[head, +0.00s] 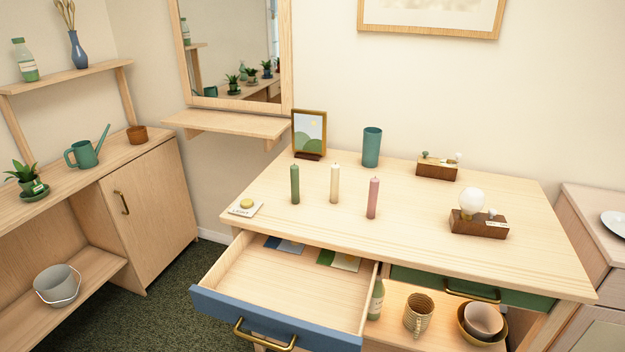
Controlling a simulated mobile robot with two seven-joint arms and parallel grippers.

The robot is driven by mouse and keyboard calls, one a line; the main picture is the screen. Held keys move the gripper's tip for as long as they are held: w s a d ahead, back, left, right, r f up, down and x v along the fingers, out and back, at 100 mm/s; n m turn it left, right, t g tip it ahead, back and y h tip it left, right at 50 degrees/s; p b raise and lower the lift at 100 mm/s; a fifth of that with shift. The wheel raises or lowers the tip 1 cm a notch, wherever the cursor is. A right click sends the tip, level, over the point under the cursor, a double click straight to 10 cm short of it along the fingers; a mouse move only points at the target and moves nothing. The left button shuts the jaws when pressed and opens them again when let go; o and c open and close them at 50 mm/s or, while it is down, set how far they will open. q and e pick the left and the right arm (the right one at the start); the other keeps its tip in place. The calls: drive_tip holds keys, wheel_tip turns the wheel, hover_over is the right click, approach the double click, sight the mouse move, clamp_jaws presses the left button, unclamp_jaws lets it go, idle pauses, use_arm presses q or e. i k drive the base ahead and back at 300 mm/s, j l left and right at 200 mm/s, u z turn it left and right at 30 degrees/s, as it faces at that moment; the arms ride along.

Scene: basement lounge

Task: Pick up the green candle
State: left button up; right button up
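The green candle (295,184) stands upright on the light wooden table (420,210), towards its left side. A cream candle (334,183) stands just to its right, and a pink candle (373,198) stands further right and a little nearer. The candles are apart from each other. Neither of my grippers shows in the head view.
An open drawer (279,326) with a blue front juts out below the table, holding cards. A small dish with a yellow item (246,204) lies left of the candles. A framed picture (309,134), teal cup (371,147) and wooden blocks with bulbs (478,223) stand around.

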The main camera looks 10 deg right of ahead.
sight(294, 169)
drive_tip(key=i+j+z, duration=0.25)
drive_tip(key=j+z, duration=0.15)
drive_tip(key=j, duration=0.15)
drive_tip(key=i+j+z, duration=0.15)
drive_tip(key=j+z, duration=0.7)
drive_tip(key=j, duration=0.3)
drive_tip(key=j+z, duration=0.4)
drive_tip(key=j, duration=0.25)
drive_tip(key=k+j+z, duration=0.1)
drive_tip(key=j+z, duration=0.3)
drive_tip(key=j, duration=0.2)
